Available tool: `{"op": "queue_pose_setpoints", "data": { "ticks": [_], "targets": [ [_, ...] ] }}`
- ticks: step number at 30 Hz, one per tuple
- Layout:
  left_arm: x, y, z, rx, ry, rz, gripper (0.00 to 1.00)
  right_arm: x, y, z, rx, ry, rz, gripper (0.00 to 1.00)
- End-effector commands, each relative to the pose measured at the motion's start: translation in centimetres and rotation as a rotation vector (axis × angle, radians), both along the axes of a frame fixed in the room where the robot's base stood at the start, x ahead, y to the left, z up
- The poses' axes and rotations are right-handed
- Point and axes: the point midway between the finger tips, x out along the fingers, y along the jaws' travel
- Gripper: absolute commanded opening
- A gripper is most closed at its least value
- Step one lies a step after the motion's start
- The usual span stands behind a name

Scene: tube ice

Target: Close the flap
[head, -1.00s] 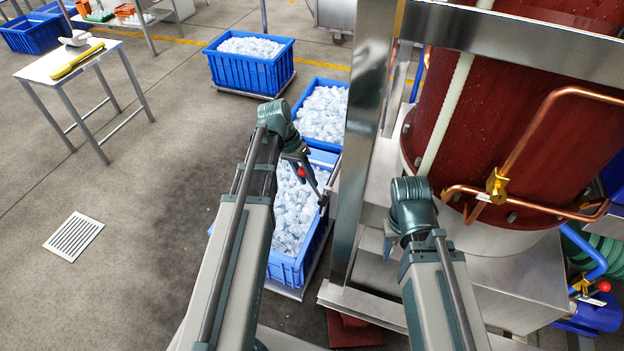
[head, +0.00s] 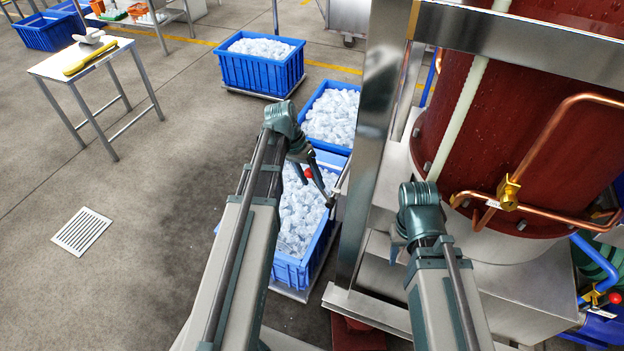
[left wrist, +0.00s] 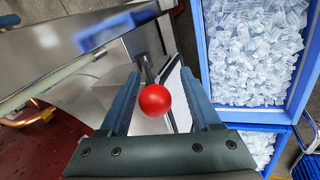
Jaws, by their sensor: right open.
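A red ball knob (head: 308,173) on a metal rod shows at my left gripper (head: 318,190), beside the steel frame. In the left wrist view the knob (left wrist: 155,100) sits between the two fingers, with a visible gap on each side. The left gripper is open around it. The rod runs from the knob towards the steel machine. A pale panel with a dark edge (left wrist: 180,95) shows behind the right finger; I cannot tell whether it is the flap. My right gripper (head: 396,252) is by the machine's steel base, partly hidden by its own wrist, open and empty.
A steel post (head: 368,150) stands between my arms, with the red tank (head: 490,130) and copper pipes to the right. A blue crate of ice (head: 293,270) stands below my left gripper, with more crates behind. A small table (head: 60,68) stands at far left.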

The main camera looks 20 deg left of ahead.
Motion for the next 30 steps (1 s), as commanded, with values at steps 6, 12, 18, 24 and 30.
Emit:
{"op": "queue_pose_setpoints", "data": {
  "ticks": [6,12,18,24,30],
  "targets": [
    [0.0,-0.1,0.2,-0.002,0.0,-0.001,0.64,0.0,0.0,0.2,0.0,0.0,0.0,0.5],
    [0.0,0.2,1.3,-0.003,0.0,-0.001,0.64,0.0,0.0,1.2,0.0,0.0,0.0,0.5],
    [0.1,1.0,3.6,-0.003,0.0,0.0,0.64,0.0,0.0,3.5,0.0,0.0,0.0,0.5],
    [0.1,2.1,6.6,-0.002,0.0,0.0,0.64,0.0,0.0,6.6,0.0,0.0,-0.001,0.5],
    [0.1,3.3,9.6,-0.001,0.0,0.001,0.64,0.0,0.0,9.6,0.0,0.0,-0.001,0.5]
  ]
}}
